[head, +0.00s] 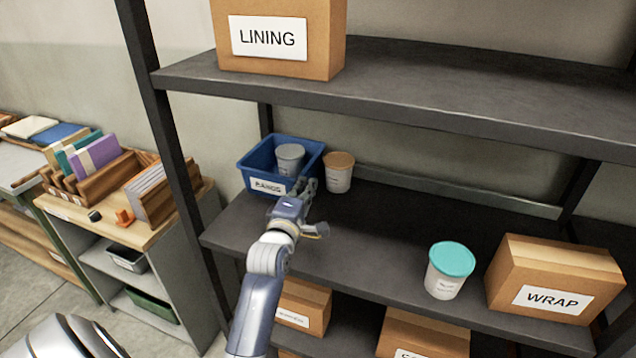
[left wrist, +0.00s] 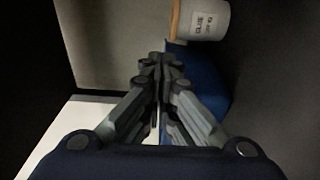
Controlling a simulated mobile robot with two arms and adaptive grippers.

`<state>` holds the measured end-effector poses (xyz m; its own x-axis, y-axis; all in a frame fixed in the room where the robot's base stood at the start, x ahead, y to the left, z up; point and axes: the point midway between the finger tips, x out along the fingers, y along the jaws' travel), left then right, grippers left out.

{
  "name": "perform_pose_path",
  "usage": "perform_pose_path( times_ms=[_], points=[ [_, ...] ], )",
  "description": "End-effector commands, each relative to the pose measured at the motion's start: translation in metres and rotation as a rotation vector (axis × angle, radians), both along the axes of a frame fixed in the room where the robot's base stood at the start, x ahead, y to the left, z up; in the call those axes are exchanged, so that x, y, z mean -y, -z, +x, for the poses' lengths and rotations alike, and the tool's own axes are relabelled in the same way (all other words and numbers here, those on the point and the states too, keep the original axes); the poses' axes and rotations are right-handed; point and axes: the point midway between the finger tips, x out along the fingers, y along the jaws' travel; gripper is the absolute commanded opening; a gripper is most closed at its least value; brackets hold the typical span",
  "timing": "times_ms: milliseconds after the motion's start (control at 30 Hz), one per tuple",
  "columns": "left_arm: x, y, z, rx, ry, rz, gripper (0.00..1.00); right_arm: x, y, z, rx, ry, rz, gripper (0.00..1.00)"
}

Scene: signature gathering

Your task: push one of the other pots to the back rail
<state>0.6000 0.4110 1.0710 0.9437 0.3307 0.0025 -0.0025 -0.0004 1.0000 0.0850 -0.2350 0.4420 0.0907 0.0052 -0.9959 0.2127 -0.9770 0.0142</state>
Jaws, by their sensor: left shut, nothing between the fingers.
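A white pot with a tan lid (head: 339,173) stands upright on the middle shelf, just right of the blue bin (head: 252,171). It also shows at the top of the left wrist view (left wrist: 207,20). A grey pot (head: 290,160) is inside the bin. A white pot with a teal lid (head: 447,272) stands near the shelf's front edge, apart from the others. The back rail (head: 450,194) runs along the rear of the shelf. My left gripper (head: 309,186) is shut and empty in front of the bin's right side, left of the tan-lidded pot. My right gripper is out of view.
A WRAP box (head: 555,279) stands right of the teal-lidded pot. A LINING box (head: 280,38) is on the upper shelf (head: 450,85), which overhangs. A dark upright (head: 165,120) bounds the left. The shelf between the tan-lidded and teal-lidded pots is clear.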

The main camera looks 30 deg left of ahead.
Motion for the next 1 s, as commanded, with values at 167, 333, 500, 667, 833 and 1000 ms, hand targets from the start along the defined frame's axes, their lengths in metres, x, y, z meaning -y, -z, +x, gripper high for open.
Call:
perform_pose_path(
  times_ms=[167, 333, 500, 667, 833, 1000],
  points=[
    [0.0, 0.028, 0.0, 0.0, 0.0, 0.0, 0.0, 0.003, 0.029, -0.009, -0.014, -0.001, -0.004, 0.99],
    [0.0, 0.039, 0.0, 0.0, 0.0, 0.001, 0.0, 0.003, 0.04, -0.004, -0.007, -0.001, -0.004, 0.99],
    [-0.003, 0.037, 0.009, 0.0, 0.0, 0.001, 0.0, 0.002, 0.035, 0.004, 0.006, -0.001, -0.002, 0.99],
    [-0.011, 0.035, 0.03, 0.0, 0.001, 0.002, 0.0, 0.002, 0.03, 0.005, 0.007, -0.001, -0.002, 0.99],
    [-0.02, 0.036, 0.057, -0.001, 0.001, 0.002, 0.0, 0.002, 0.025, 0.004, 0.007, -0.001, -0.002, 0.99],
    [-0.028, 0.036, 0.078, 0.001, 0.0, 0.001, 0.0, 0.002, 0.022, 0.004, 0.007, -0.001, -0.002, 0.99]
  ],
)
